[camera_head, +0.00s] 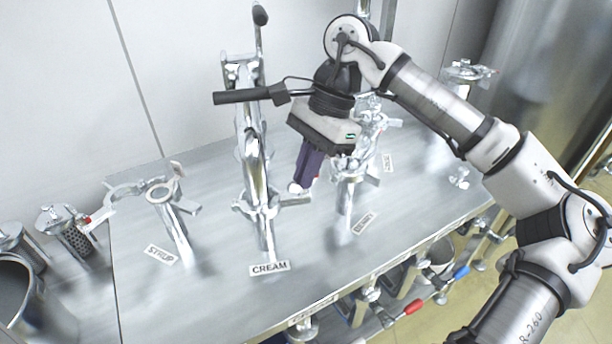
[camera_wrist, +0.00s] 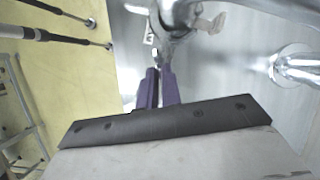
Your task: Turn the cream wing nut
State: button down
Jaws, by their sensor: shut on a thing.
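The cream fitting (camera_head: 255,170) is a tall shiny metal pipe assembly with a clamp low on it, above a plate reading CREAM (camera_head: 269,267). Its wing nut (camera_head: 294,188) is a small pale metal piece at the right of the clamp, mostly hidden by my fingers. My gripper (camera_head: 303,183) points down with purple fingers, shut on the wing nut. In the wrist view the fingers (camera_wrist: 158,75) are close together, and a bit of the wing nut (camera_wrist: 155,54) shows just past their tips, below shiny metalwork.
A syrup fitting (camera_head: 172,215) stands at the left. Another labelled fitting (camera_head: 349,190) stands close to the right of my gripper. Red and blue handles show below the steel worktop's (camera_head: 215,290) front edge.

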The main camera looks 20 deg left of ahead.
jog(key=m+b, duration=0.1)
jog(key=m, duration=0.1)
jog(key=m+t+y+b, duration=0.1)
jog(key=m+b, duration=0.1)
jog(key=shift+s+d+m+y, duration=0.1)
jog(key=shift+d+m+y, duration=0.05)
jog(key=shift+m+y, duration=0.2)
jog(key=shift+b, duration=0.3)
jog(key=c, duration=1.6)
grip_release()
jog(key=v, duration=1.3)
jog(key=shift+r, duration=0.45)
